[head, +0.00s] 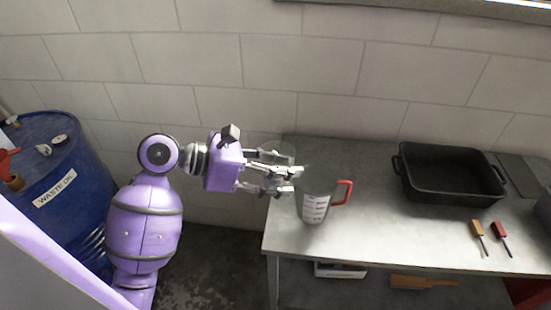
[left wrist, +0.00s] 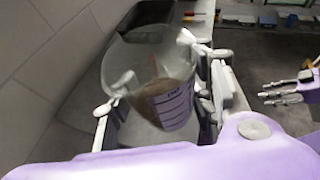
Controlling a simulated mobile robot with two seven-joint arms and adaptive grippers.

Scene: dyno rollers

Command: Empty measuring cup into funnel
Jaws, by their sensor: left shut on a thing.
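A red thing, which looks like the funnel (head: 7,159), stands on the blue drum at the far left and is cut off by the picture edge. My right gripper (left wrist: 280,92) shows small in the left wrist view, its fingers apart and empty.
The blue waste oil drum (head: 70,165) stands left, behind my left arm. The metal table (head: 370,220) carries a black pan (head: 450,188) and two screwdrivers, one orange (head: 478,230) and one red (head: 498,230). A tiled wall (head: 300,65) closes the back.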

